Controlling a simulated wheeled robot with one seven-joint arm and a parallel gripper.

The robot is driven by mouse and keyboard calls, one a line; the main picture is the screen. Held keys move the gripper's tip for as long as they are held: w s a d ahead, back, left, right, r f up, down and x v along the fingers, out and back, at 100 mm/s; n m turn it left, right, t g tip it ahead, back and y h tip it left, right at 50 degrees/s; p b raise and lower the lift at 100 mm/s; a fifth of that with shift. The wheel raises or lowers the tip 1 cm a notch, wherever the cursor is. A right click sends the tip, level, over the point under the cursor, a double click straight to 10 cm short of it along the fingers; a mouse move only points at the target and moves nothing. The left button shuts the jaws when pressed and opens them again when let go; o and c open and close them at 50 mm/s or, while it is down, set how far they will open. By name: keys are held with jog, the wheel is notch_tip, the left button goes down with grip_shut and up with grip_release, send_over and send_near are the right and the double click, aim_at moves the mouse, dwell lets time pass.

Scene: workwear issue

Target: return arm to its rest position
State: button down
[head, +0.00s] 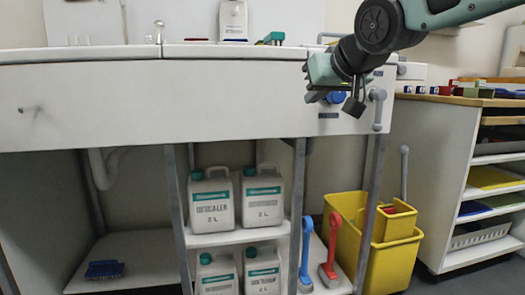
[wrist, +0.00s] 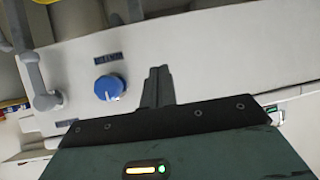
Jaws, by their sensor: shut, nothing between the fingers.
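My gripper (head: 312,96) is in the upper right of the head view, in front of the white counter's front panel (head: 150,105). Its fingers are shut and empty, and they also show in the wrist view (wrist: 158,84). My arm reaches in from the upper right corner. A blue knob (head: 336,97) sits on the panel just beside the gripper. The knob shows clearly in the wrist view (wrist: 109,88), left of the fingers and apart from them. A grey lever handle (head: 377,108) is on the panel to the right of the knob.
Several white jugs (head: 212,205) stand on shelves under the counter. A blue brush (head: 305,255) and a red brush (head: 331,248) stand beside them. A yellow mop bucket (head: 385,262) is to the right. A shelf unit (head: 440,150) stands at the far right.

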jog(key=s+a+f+n+g+p, duration=0.1)
jog(key=s+a+f+g+p, duration=0.25)
jog(key=s+f, duration=0.5)
jog(key=s+d+f+n+g+h+p, duration=0.1)
jog(key=s+d+f+g+p, duration=0.15)
jog(key=s, duration=0.65)
jog(key=s+d+f+n+g+h+p, duration=0.1)
jog(key=s+d+f+g+p, duration=0.2)
jog(key=s, duration=0.5)
jog(key=s+d+f+n+g+h+p, duration=0.15)
jog(key=s+p, duration=0.25)
jog(key=s, duration=0.5)
notch_tip(320, 180, up, 36)
jog(key=p, duration=3.6)
jog(key=shift+w+a+m+g, duration=0.25)
jog(key=shift+w+m+g, duration=0.1)
